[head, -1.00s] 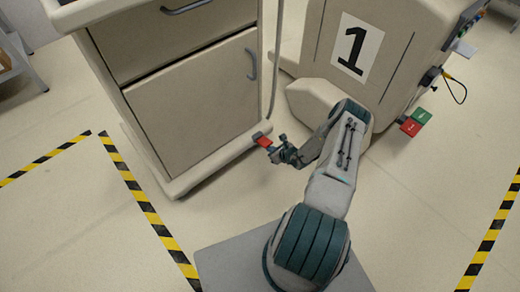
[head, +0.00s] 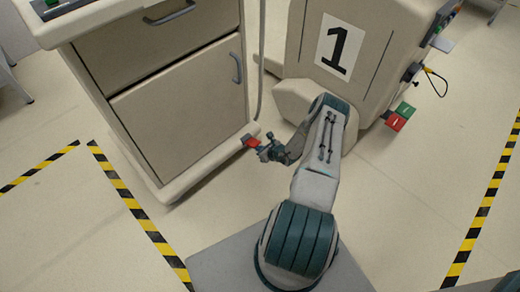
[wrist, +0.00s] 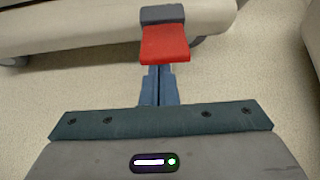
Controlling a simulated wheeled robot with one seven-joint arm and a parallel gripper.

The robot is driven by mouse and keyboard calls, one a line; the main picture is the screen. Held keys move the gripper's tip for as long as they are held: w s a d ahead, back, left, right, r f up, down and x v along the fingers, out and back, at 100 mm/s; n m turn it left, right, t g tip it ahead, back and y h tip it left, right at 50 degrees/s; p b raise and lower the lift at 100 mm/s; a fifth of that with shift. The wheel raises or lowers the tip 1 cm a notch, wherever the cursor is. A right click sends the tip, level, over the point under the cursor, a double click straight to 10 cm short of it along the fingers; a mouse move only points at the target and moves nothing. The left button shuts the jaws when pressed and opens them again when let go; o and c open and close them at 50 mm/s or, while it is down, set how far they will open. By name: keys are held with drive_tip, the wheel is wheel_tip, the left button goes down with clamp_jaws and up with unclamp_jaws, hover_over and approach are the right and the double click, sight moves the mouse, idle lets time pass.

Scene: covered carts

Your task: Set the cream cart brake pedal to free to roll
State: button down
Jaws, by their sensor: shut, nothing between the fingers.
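The cream cart (head: 180,108) stands at the left, with a drawer and a door with grey handles. Its red brake pedal (head: 249,140) sticks out from the low base at the cart's right front corner. In the wrist view the red pedal (wrist: 165,43) has a dark grey block behind it at the cart's base edge. My gripper (head: 264,150) is low beside the pedal, shut and empty. In the wrist view its fingertips (wrist: 159,72) lie at the pedal's near edge, which hides their very ends. I cannot tell whether they touch it.
A large cream unit marked 1 (head: 310,75) stands close behind my arm. A red plate (head: 396,121) and a green plate (head: 405,109) stick out at its right side. Yellow-black floor tape (head: 140,212) runs at left and right.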

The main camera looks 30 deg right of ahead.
wheel_tip(320, 180, down, 4)
drive_tip(key=s+b, duration=0.1)
drive_tip(key=b, duration=0.2)
drive_tip(key=p+v, duration=0.4)
drive_tip(key=v, duration=0.6)
drive_tip(key=shift+r, duration=0.5)
drive_tip(key=shift+w+d, duration=0.1)
